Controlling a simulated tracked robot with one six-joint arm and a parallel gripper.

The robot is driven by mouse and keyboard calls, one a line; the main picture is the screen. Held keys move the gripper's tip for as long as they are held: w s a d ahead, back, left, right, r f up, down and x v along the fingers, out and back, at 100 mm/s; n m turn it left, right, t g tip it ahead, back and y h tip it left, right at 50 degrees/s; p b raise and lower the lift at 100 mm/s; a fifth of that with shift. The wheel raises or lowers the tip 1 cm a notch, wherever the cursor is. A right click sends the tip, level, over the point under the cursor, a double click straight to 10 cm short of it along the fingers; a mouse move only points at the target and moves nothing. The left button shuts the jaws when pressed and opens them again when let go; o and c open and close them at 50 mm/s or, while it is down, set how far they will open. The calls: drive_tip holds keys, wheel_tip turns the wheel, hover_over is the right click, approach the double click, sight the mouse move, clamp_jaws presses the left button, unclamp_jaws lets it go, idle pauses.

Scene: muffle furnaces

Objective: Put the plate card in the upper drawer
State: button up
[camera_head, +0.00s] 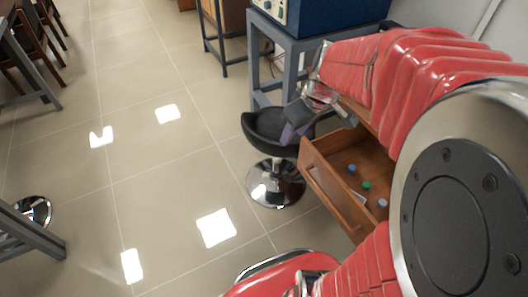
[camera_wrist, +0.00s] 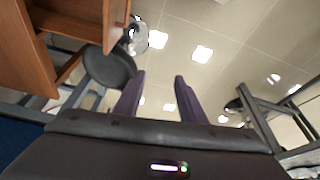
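An open wooden drawer (camera_head: 325,192) juts out below my arm in the head view. Inside it lie several small items, including a blue one (camera_head: 352,168) and a green one (camera_head: 366,185). A small pale flat patch lies near them, partly hidden; I cannot tell whether it is the plate card. The drawer's front also shows at the upper left of the wrist view (camera_wrist: 116,22). My gripper (camera_head: 290,135) is above a black stool, left of the drawer. In the wrist view its two purple fingers (camera_wrist: 158,80) are apart with only floor seen between them.
A black stool (camera_head: 275,130) with a chrome base stands beside the drawer. A blue furnace (camera_head: 325,15) sits on a grey frame behind. Chairs and a table are at the far left. The tiled floor (camera_head: 150,160) between is clear.

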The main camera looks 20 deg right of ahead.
drive_tip(key=s+a+r+m+t, duration=0.1)
drive_tip(key=s+a+r+m, duration=0.2)
drive_tip(key=s+a+r, duration=0.4)
drive_tip(key=s+a, duration=0.4)
drive_tip(key=a, duration=0.1)
drive_tip(key=shift+a+t+h, duration=0.25)
drive_tip(key=shift+t+h, duration=0.15)
drive_tip(key=shift+d, duration=0.1)
